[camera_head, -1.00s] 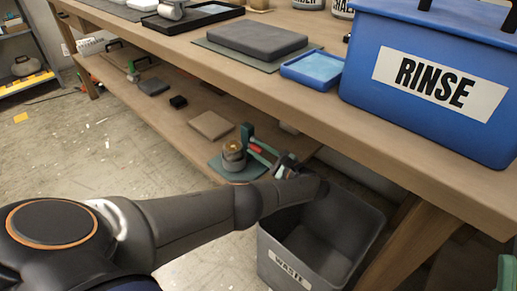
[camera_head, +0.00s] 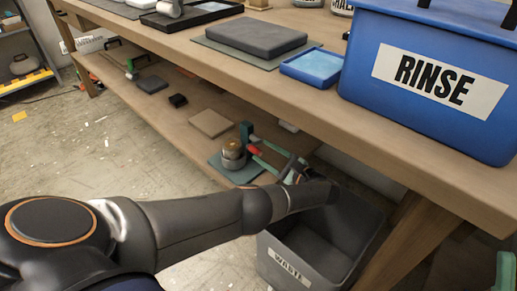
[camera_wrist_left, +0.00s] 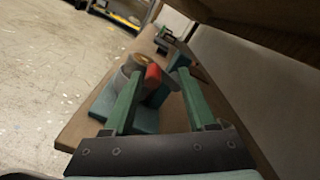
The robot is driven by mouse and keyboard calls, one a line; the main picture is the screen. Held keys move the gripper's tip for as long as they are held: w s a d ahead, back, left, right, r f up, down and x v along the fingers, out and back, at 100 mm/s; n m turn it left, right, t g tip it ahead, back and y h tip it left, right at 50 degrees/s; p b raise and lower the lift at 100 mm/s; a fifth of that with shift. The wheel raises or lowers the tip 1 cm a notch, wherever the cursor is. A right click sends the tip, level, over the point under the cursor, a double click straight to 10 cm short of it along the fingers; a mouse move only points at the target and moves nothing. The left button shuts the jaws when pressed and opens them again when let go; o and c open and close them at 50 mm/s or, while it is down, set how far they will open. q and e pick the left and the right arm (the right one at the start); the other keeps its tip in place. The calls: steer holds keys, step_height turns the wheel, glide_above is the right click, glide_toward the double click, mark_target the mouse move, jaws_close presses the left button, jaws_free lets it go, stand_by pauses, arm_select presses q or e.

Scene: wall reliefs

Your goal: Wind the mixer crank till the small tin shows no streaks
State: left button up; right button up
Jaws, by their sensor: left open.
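The mixer stands on the lower shelf on a teal base (camera_head: 238,168), with a dark green post (camera_head: 246,132). The small tin (camera_head: 233,158) sits on the base, grey with a brownish top; streaks in it cannot be made out. The crank's red grip (camera_head: 253,150) is beside the tin and also shows in the left wrist view (camera_wrist_left: 153,76). My left gripper (camera_head: 258,149) is open, its two green fingers pointing at the mixer. In the left wrist view the red grip appears between the fingertips (camera_wrist_left: 159,73); contact cannot be told. My right gripper is not in view.
A grey waste bin (camera_head: 290,270) stands below my left forearm. The bench top (camera_head: 270,75) overhangs the shelf. A tan slab (camera_head: 211,123) and small dark blocks lie farther along the shelf. A blue rinse tub (camera_head: 440,80) stands on the bench.

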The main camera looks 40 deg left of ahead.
arm_select(q)
steer(key=d+b, duration=0.1)
steer(key=d, duration=0.8)
steer(key=shift+s+b, duration=0.35)
steer(key=shift+b, duration=0.05)
steer(key=shift+a, duration=0.1)
